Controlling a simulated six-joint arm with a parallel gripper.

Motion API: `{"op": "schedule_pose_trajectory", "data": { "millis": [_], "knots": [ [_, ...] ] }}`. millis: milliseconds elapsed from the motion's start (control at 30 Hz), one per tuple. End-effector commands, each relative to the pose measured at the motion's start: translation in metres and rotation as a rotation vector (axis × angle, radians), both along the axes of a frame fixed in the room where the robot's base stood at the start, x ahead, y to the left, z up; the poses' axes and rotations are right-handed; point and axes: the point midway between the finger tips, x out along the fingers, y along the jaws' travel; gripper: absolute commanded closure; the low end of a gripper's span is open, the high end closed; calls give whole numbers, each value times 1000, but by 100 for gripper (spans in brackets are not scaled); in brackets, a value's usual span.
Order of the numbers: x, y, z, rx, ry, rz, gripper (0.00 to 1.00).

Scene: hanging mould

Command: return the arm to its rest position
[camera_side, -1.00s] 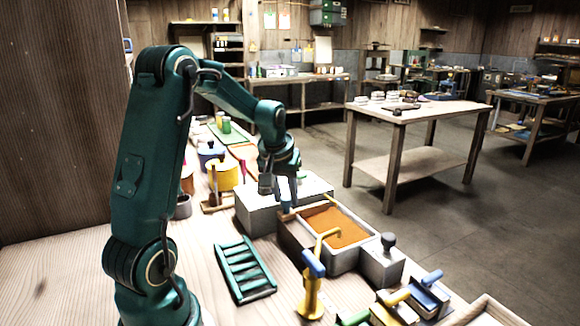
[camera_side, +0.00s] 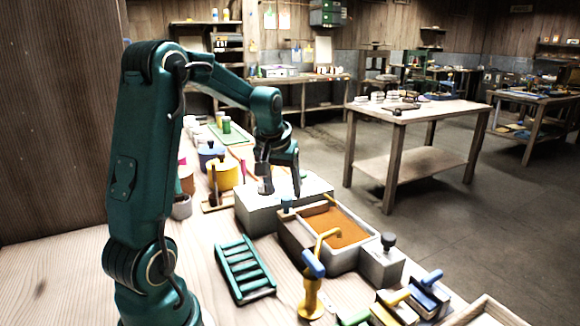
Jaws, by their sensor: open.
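My gripper (camera_side: 281,187) points down above the white-topped grey block (camera_side: 248,212) on the workbench. Its two fingers are spread apart, and I see nothing held between them. The fingertips look close to the block's top; whether they touch it I cannot tell. My green arm is raised and bent over the bench.
A box of orange sand (camera_side: 338,230) stands right of the block. A green rack (camera_side: 244,269) lies in front. A yellow tool with a blue handle (camera_side: 312,290) stands nearby. Pots, including a yellow one (camera_side: 224,175), stand behind left. Bare bench lies at the left.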

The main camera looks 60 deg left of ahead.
Motion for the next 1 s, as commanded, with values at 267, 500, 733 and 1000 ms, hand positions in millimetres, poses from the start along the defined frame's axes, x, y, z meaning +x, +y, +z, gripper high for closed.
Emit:
{"op": "schedule_pose_trajectory", "data": {
  "millis": [267,500,733,1000],
  "knots": [
    [-7,-6,24,2,-1,-1,36],
    [-7,-7,24,1,0,-1,36],
    [6,-40,50,44,-63,-107,36],
    [-27,-150,81,74,-154,-421,36]
  ]
}}
